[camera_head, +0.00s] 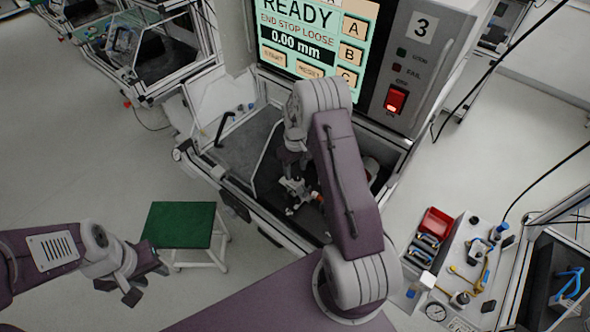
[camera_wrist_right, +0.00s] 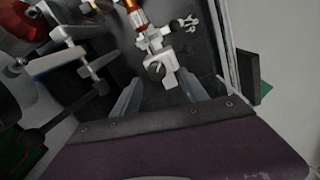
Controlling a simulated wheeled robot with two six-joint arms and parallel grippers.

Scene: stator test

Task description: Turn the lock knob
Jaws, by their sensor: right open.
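My right gripper (camera_wrist_right: 162,92) is open and empty inside the test bay. Its two grey fingers stand apart, pointing at a small silver fixture (camera_wrist_right: 160,55) with an orange-red cylinder (camera_wrist_right: 133,12) behind it. The fingers do not visibly touch the fixture. I cannot tell for sure which part is the lock knob. In the head view my right arm hides much of the bay. My left gripper (camera_head: 146,280) is open and empty, away from the machine.
The machine's screen (camera_head: 311,38) reads READY, END STOP LOOSE, 0.00 mm. A red switch (camera_head: 395,100) is on its panel. A green-topped stool (camera_head: 180,224) stands beside my left gripper. A bench (camera_head: 462,258) with tools and a gauge is at the right.

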